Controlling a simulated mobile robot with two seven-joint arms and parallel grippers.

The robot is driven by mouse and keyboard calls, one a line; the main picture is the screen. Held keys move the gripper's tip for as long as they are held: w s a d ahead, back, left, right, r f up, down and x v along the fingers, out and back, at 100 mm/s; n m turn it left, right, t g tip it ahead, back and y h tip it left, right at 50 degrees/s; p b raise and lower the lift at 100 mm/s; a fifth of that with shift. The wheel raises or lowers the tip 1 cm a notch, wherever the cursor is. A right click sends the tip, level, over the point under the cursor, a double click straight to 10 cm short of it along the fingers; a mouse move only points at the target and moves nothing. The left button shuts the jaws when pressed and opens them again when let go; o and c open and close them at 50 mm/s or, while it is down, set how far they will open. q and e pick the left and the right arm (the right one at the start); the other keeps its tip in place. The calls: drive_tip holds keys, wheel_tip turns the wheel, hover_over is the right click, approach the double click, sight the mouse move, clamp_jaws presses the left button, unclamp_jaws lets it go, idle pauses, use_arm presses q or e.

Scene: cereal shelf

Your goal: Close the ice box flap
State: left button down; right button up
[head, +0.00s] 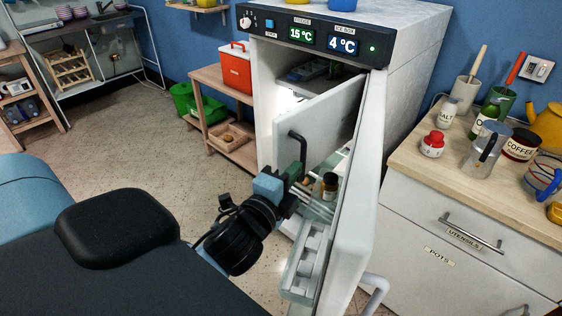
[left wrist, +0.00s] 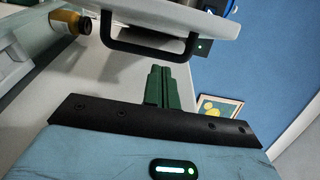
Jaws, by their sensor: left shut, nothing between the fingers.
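The ice box flap (head: 325,118) is a white panel with a dark handle (head: 297,147), inside the open fridge. It stands partly open, angled out, and the ice box interior shows above and behind it. My left gripper (head: 297,172) is beside the flap's free edge, just below the handle. In the left wrist view, the left gripper's green fingers (left wrist: 164,87) are together and empty, and the flap's handle (left wrist: 150,52) crosses just beyond them. I cannot tell whether the fingers touch the flap. The right gripper is in neither view.
The fridge door (head: 353,200) stands open to the right, with door shelves and a brown bottle (head: 329,186) close to my left gripper. A counter (head: 450,170) with jars and a moka pot is at right. A wooden shelf with a red cooler (head: 236,68) stands left of the fridge.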

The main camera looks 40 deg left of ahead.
sight(279, 161)
use_arm(q)
drive_tip(key=shift+w+a+r, duration=0.1)
drive_tip(key=shift+w+a, duration=0.1)
drive_tip(key=shift+a, duration=0.5)
drive_tip(key=shift+w+a, duration=0.2)
drive_tip(key=shift+a, duration=0.45)
drive_tip(key=shift+w+a+r, duration=0.1)
drive_tip(key=shift+w+a, duration=0.1)
drive_tip(key=shift+a, duration=0.5)
drive_tip(key=shift+a, duration=0.1)
